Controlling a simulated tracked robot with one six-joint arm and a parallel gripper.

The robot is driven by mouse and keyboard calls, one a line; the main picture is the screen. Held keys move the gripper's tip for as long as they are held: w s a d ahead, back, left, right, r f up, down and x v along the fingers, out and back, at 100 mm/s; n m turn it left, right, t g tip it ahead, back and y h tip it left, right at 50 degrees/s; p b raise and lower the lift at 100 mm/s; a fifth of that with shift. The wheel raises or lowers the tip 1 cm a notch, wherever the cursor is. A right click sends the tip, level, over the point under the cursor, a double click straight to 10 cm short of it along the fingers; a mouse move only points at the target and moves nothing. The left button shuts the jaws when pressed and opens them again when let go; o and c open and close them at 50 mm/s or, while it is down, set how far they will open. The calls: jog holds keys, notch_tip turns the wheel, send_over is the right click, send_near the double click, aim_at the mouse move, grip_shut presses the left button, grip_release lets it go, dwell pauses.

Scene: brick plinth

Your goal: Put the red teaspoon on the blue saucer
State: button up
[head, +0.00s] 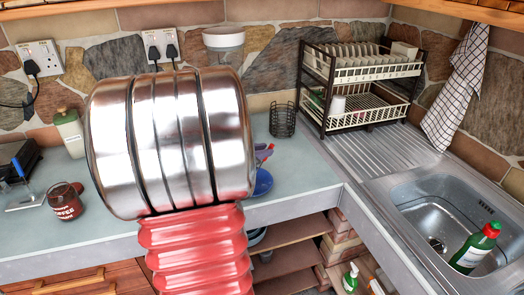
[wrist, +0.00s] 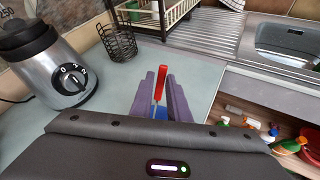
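The red teaspoon (wrist: 161,82) shows its red handle between the two purple fingers of my gripper (wrist: 162,88) in the wrist view. The gripper looks shut on it. In the head view my gripper (head: 262,154) shows only in part beside my arm, with a bit of the red handle (head: 269,149). The blue saucer (head: 263,183) lies on the counter just below the gripper, partly covered by my arm. A small blue piece of the saucer (wrist: 160,112) shows between the fingers in the wrist view. The spoon's bowl is hard to make out.
A dark wire basket (head: 282,121) and a dish rack (head: 361,118) stand behind on the counter (head: 310,172). The sink (head: 440,222) is at the right. A coffee jar (head: 66,201) stands at the left. A blender base (wrist: 55,65) is left of the gripper in the wrist view.

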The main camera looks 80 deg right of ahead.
jog(key=o, duration=0.3)
jog(key=shift+r, duration=0.15)
jog(key=v, duration=1.2)
dwell(0.9)
